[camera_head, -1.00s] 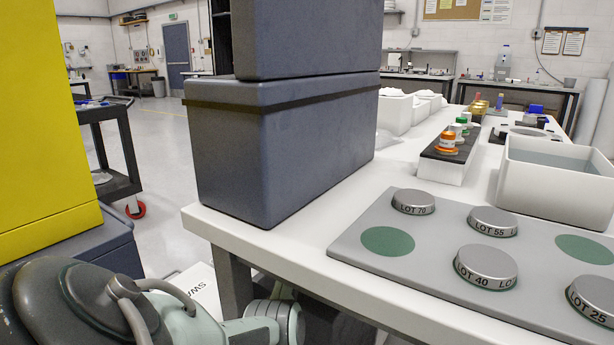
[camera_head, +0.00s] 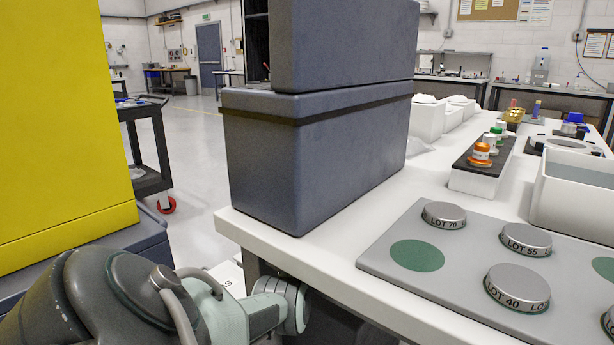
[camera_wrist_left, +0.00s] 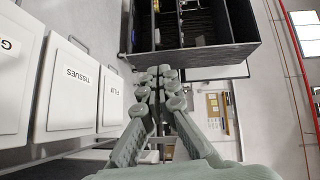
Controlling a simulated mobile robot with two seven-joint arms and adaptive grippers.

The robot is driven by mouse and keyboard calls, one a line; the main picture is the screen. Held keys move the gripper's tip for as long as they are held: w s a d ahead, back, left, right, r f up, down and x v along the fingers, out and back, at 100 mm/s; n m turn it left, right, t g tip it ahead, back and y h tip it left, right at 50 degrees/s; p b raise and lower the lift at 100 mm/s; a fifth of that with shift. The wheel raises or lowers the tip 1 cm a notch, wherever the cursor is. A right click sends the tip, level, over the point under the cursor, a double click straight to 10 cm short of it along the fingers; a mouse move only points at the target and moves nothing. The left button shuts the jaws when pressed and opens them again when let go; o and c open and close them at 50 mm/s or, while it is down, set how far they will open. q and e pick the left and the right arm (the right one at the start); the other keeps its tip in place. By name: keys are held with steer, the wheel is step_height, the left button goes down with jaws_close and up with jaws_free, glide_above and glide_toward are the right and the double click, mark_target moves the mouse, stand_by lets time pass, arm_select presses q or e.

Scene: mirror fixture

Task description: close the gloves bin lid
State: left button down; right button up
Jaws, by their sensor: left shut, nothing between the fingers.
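In the left wrist view, three white bins stand along the left side. The leftmost, cut off by the frame, has a label starting with "G" (camera_wrist_left: 10,78); this may be the gloves bin, and its lid cannot be made out. The middle one is the tissues bin (camera_wrist_left: 65,85), and a third bin (camera_wrist_left: 112,100) has a label only partly readable. My left gripper (camera_wrist_left: 160,75) is shut and empty, to the right of these bins and apart from them. In the head view only my left arm shows, low at the left; both grippers are out of that view.
A large blue-grey case (camera_head: 310,165) with an upright upper part stands on the white table's near left corner. A dark compartmented box (camera_wrist_left: 190,30) is ahead of my left gripper. Lot-marked discs sit on a grey mat (camera_head: 390,285). A yellow block (camera_head: 60,130) stands at left.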

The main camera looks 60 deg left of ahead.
arm_select(q)
steer(key=v, duration=0.7)
steer(key=shift+d, duration=0.15)
steer(key=shift+f, duration=0.1)
